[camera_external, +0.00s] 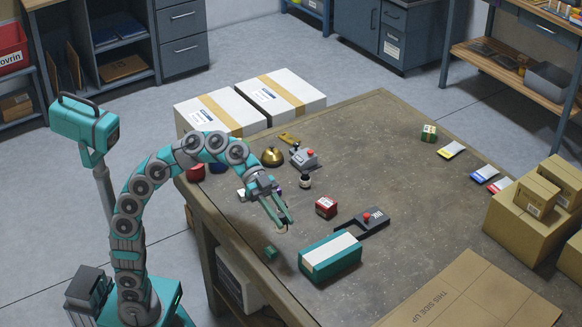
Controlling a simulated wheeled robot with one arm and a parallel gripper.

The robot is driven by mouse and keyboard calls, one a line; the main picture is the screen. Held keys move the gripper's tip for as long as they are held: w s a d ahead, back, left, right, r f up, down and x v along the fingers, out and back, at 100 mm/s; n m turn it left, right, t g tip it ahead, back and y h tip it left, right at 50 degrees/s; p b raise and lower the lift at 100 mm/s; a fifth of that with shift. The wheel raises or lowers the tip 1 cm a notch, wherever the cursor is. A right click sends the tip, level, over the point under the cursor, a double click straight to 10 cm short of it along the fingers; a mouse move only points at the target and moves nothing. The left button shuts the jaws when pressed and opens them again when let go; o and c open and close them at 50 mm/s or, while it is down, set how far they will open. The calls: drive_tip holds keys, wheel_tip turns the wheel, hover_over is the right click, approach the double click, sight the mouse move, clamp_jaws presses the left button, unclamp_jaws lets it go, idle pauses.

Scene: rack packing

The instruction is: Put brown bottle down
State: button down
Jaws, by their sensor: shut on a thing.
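My gripper (284,224) is low over the left part of the workbench, pointing down. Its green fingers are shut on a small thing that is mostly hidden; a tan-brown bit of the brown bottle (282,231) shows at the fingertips. I cannot tell whether it touches the bench top. A small dark bottle (305,181) with a white label stands on the bench behind and to the right of my gripper, apart from it.
The workbench (400,150) holds a red box (326,207), a teal and white box (330,257), a black device with a red button (372,220), a green cube (270,252) and a brass bell (272,156). Cartons (530,215) stand at the right. The bench's middle is clear.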

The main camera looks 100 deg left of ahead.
drive_tip(key=w, duration=0.7)
drive_tip(key=w+f+p, duration=0.1)
drive_tip(key=w, duration=0.3)
drive_tip(key=shift+w+f, duration=0.1)
drive_tip(key=shift+w, duration=0.15)
drive_tip(key=shift+w+f, duration=0.1)
drive_tip(key=shift+w, duration=0.05)
drive_tip(key=shift+f, duration=1.65)
drive_tip(key=shift+d+f+b, duration=0.1)
drive_tip(key=shift+f+b, duration=0.1)
drive_tip(key=shift+b, duration=0.3)
drive_tip(key=c, duration=0.7)
unclamp_jaws()
drive_tip(key=shift+r, duration=0.1)
drive_tip(key=shift+r+p, duration=0.25)
drive_tip(key=shift+p, duration=0.15)
drive_tip(key=v, duration=1.2)
drive_tip(key=shift+f, duration=0.2)
